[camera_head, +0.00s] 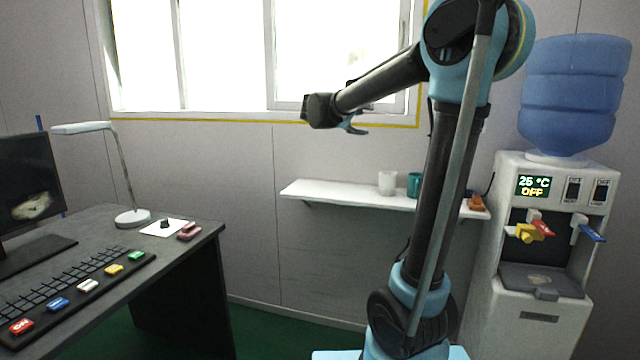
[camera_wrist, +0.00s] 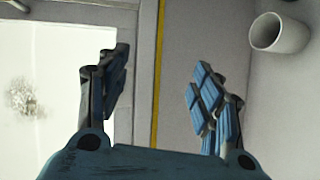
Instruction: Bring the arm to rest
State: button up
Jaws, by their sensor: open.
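My gripper (camera_head: 352,125) is up in front of the wall, just below the window and above the white shelf, at the end of my raised, bent arm. In the wrist view its two blue-padded fingers (camera_wrist: 158,95) stand wide apart with nothing between them. The gripper is open and touches nothing that I can see. In the head view the fingers are small and partly hidden by the wrist.
A white shelf (camera_head: 330,192) holds a white cup (camera_head: 387,183) and a teal mug (camera_head: 414,185). A water dispenser (camera_head: 520,240) stands at right. A dark desk (camera_head: 190,250) with a lamp (camera_head: 132,217) and keyboard (camera_head: 75,290) is at left. The window (camera_head: 220,60) is behind.

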jog(key=s+d+f+m+g+y, duration=0.25)
jog(key=s+d+f, duration=0.25)
jog(key=s+f, duration=0.5)
jog(key=s+d+f+m+g+y, duration=0.2)
jog(key=s+d+f+g, duration=0.25)
jog(key=s+f, duration=0.55)
jog(key=s+a+f+m+g+y, duration=0.1)
jog(key=s+a+f+y, duration=0.2)
jog(key=s+f, duration=0.5)
jog(key=s+a+f+m+g+y, duration=0.1)
jog(key=s+a+f+m+y, duration=0.1)
jog(key=s+f, duration=0.7)
jog(key=s+a+y, duration=0.1)
jog(key=s+a, duration=0.1)
jog(key=s, duration=0.2)
jog(key=shift+s+y, duration=0.35)
jog(key=shift+s, duration=0.05)
jog(key=shift+a+m, duration=0.1)
jog(key=shift+m, duration=0.15)
jog(key=shift+w+f, duration=0.25)
jog(key=shift+w, duration=0.2)
